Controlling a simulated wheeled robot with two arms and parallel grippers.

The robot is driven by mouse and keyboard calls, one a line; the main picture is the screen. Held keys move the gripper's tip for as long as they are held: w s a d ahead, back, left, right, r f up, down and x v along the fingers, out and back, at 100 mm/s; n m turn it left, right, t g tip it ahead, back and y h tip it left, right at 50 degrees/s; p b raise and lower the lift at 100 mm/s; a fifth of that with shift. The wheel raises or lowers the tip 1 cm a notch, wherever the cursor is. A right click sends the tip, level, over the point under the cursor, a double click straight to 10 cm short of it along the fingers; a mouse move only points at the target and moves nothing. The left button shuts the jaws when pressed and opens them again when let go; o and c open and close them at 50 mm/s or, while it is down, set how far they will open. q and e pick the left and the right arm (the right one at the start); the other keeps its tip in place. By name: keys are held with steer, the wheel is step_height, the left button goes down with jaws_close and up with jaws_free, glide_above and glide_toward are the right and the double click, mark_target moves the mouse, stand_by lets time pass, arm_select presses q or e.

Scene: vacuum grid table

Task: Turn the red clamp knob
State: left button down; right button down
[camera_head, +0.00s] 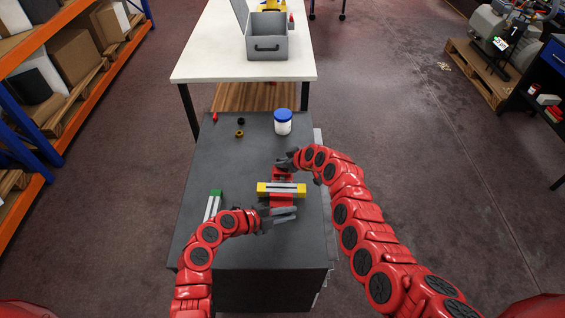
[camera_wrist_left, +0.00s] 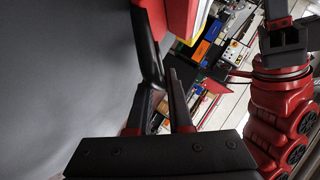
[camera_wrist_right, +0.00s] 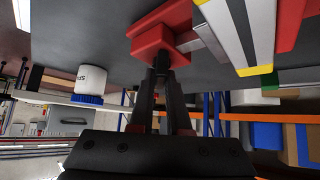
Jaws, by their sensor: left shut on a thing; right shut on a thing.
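A red clamp (camera_head: 283,199) sits on the dark table, around a workpiece with yellow ends (camera_head: 262,188) and pale metal strips. The workpiece also shows in the right wrist view (camera_wrist_right: 228,35). My right gripper (camera_head: 288,163) is at the clamp's far side, its fingertips (camera_wrist_right: 161,62) shut at the red clamp knob (camera_wrist_right: 160,32). My left gripper (camera_head: 288,212) is low at the clamp's near side. In the left wrist view its fingers (camera_wrist_left: 165,80) meet a dark bar (camera_wrist_left: 149,40) beside the red body; the exact contact is unclear.
A white jar with a blue lid (camera_head: 283,126) and small red, black and yellow parts (camera_head: 239,134) stand at the table's far end. A green-ended piece (camera_head: 216,194) lies at left. A white table (camera_head: 210,50) with a grey toolbox (camera_head: 268,45) stands beyond.

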steer(key=shift+a+m, duration=0.2)
steer(key=shift+m, duration=0.3)
steer(key=shift+m+t+h, duration=0.6)
steer(key=shift+m+h, duration=0.2)
steer(key=shift+d+m+t+h, duration=0.15)
steer(key=shift+m+t+h, duration=0.25)
steer(key=shift+m+h, duration=0.7)
steer(key=shift+m, duration=0.3)
steer(key=c, duration=0.9)
jaws_free()
